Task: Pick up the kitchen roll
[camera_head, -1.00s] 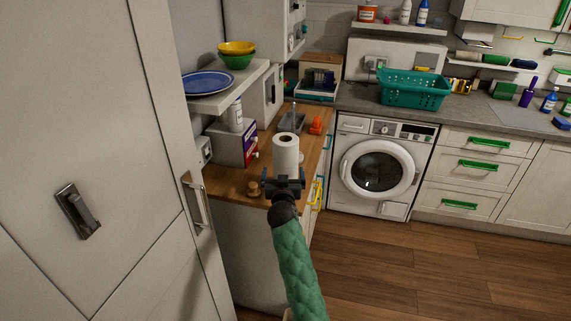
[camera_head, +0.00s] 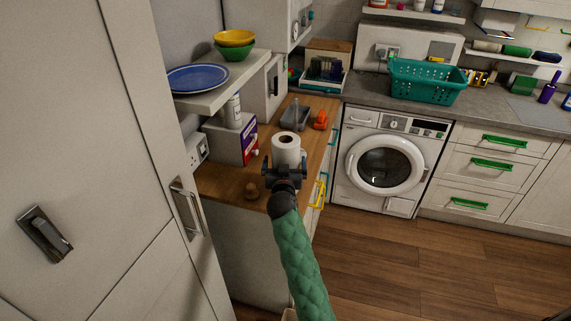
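The kitchen roll (camera_head: 286,146) is a white upright cylinder with a dark core hole, near the front of a wooden counter (camera_head: 228,180). My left gripper (camera_head: 285,166), on the green-sleeved arm, is at the near side of the roll, in front of its lower part. Its dark fingers are spread apart, one toward each side of the roll. The roll's base is hidden behind the gripper, and I cannot tell whether the fingers touch it. My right gripper cannot be made out.
A purple-and-white box (camera_head: 248,143), a grey caddy (camera_head: 295,116) and an orange item (camera_head: 321,120) stand farther back. A shelf (camera_head: 222,96) overhangs the counter's left side. Open floor lies to the right.

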